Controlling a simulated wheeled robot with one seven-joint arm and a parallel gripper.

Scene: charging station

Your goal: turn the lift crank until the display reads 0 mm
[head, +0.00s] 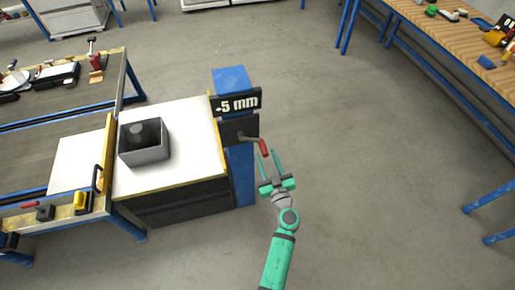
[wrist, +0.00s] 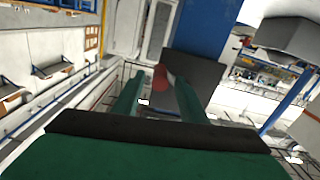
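The lift crank has a red handle (head: 263,147) on a short grey arm, on the front of a blue column (head: 242,178). The display (head: 237,103) above it reads 5 mm, with a small sign in front that looks like a plus. My gripper (head: 269,155) is open, its fingers pointing at the crank just below and right of the red handle. In the wrist view, the red handle (wrist: 160,78) shows between the two green fingers, near their tips. I cannot tell whether either finger touches it.
A white-topped lift platform (head: 185,118) left of the column carries a grey open box (head: 144,155) with a grey cylinder inside. A workbench (head: 60,90) with tools adjoins it. A wooden bench (head: 455,40) stands at upper right. The floor between is clear.

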